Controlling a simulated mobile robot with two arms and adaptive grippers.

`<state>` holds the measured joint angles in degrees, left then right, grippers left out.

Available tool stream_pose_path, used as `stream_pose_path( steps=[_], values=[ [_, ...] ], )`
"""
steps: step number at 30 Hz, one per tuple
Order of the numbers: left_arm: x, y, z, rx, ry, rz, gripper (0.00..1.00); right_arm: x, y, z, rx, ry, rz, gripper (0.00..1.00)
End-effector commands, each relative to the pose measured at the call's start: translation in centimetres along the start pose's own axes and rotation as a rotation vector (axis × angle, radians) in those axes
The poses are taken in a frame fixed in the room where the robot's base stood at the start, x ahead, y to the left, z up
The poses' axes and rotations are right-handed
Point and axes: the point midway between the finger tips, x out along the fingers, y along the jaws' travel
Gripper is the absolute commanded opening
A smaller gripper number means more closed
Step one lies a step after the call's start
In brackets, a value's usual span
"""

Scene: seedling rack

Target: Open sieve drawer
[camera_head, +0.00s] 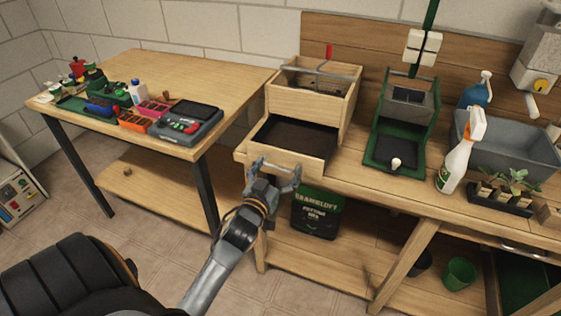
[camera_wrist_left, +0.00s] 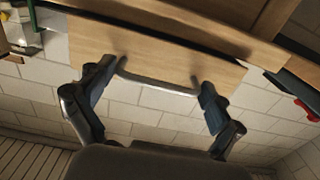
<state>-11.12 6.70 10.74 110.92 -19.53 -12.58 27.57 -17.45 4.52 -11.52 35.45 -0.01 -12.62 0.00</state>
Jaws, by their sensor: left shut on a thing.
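The wooden sieve box (camera_head: 312,90) stands on the bench with its lower drawer (camera_head: 288,160) pulled well out, so its dark inside shows. My left gripper (camera_head: 274,171) is at the drawer's front, with its fingers at the two ends of the metal handle and shut on it. In the left wrist view my left gripper (camera_wrist_left: 155,100) has one finger at each end of the metal handle (camera_wrist_left: 160,86), below the wooden drawer front (camera_wrist_left: 150,52). My right gripper is not in view.
A green press-like stand (camera_head: 405,110), spray bottle (camera_head: 460,150), seedling tray (camera_head: 500,198) and grey tub (camera_head: 510,145) stand on the bench to the right. A black bag (camera_head: 318,215) sits on the lower shelf. A side table (camera_head: 160,85) at left holds a scale and small items.

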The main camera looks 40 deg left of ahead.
Motion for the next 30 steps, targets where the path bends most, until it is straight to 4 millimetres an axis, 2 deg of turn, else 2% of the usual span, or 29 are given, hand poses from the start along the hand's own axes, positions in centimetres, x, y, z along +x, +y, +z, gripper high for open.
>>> stream_pose_path(
  steps=[10, 11, 23, 26, 30],
  values=[
    [-0.1, 0.3, -0.1, -0.008, 0.004, 0.005, 0.35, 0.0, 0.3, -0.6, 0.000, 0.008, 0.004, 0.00],
    [-0.1, 0.3, -0.1, -0.008, 0.004, 0.005, 0.98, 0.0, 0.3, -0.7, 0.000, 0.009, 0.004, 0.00],
    [-0.3, 0.1, 0.0, -0.004, 0.002, 0.003, 1.00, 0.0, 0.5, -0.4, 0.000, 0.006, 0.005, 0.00],
    [-1.4, 0.1, 0.1, -0.004, 0.000, 0.003, 1.00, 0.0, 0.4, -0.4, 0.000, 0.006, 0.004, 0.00],
    [-4.1, 0.1, 0.1, -0.005, -0.002, 0.002, 1.00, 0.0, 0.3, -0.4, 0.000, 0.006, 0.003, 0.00]
  ],
)
